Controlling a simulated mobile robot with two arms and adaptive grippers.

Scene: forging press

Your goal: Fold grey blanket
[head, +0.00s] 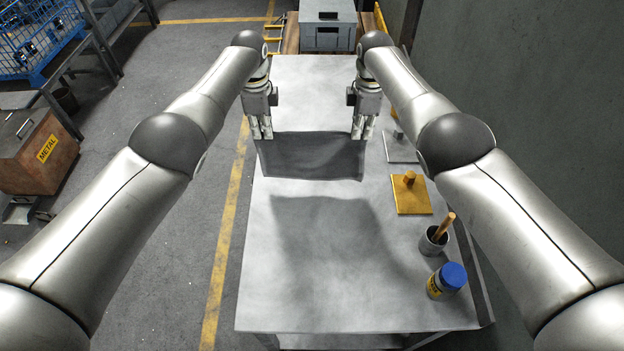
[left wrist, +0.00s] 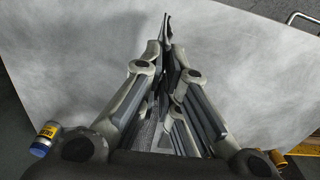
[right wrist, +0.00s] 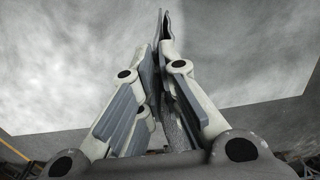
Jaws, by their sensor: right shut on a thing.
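The grey blanket (head: 311,158) hangs as a dark, roughly rectangular panel between my two grippers in the head view. It is held above the table, and its shadow falls on the tabletop nearer to me. My left gripper (head: 262,136) is shut on its upper left corner. My right gripper (head: 361,135) is shut on its upper right corner. In both wrist views the fingertips meet, and a strip of grey cloth shows between the fingers. Whether the blanket's lower edge touches the table is hard to tell.
The metal table (head: 290,290) is clear in its middle. Along its right side are a yellow plate with a knob (head: 410,196), a grey plate (head: 399,150), a cup with a wooden handle (head: 434,240) and a blue-capped jar (head: 447,281). A wall stands at the right.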

